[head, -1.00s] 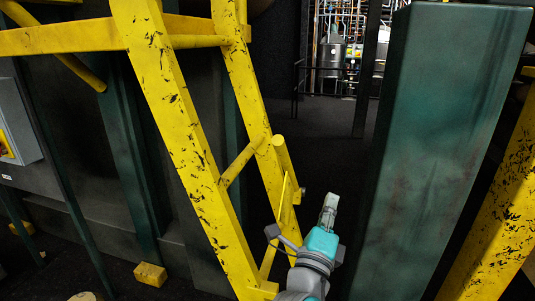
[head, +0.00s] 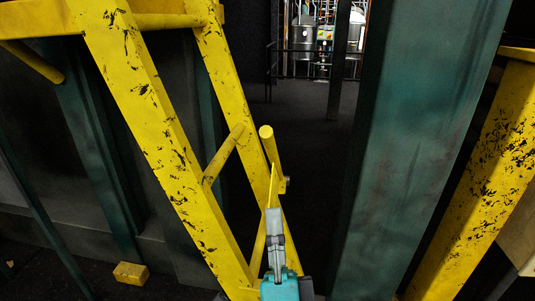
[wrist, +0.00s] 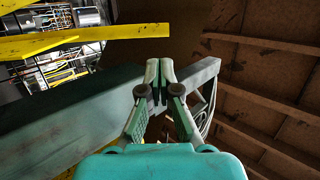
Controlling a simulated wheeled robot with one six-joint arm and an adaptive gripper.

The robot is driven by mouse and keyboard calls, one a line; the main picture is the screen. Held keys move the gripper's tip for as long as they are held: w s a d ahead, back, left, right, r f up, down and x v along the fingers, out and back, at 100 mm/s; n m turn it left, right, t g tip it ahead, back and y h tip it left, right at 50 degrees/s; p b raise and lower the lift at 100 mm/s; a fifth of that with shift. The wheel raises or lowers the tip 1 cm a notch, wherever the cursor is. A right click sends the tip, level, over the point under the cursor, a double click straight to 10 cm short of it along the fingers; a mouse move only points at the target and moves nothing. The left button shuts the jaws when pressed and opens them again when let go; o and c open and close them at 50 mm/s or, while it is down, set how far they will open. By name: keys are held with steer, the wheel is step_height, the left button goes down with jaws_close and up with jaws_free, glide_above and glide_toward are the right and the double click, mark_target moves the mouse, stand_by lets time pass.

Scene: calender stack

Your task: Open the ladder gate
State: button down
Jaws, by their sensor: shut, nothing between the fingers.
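The yellow, chipped ladder frame (head: 165,150) leans across the left and middle of the head view. A short yellow bar with a round end (head: 267,133) and a thin yellow strip (head: 272,182) stand at its right rail. They look like part of the gate, but I cannot tell which piece swings. My gripper (head: 273,213) is shut and empty, pointing up just below the strip. I cannot tell whether it touches it. In the wrist view the closed fingers (wrist: 158,75) show in front of a grey-green beam, with yellow bars (wrist: 85,42) at upper left.
A broad green column (head: 415,140) stands close to the right of my gripper. A yellow post (head: 475,180) is further right. Dark floor (head: 305,125) lies open between ladder and column, toward a railing and machinery at the back. A yellow block (head: 131,273) sits at lower left.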

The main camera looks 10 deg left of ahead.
mark_target(268, 142)
steer(key=shift+x, duration=5.55)
steer(key=shift+w+r, duration=0.1)
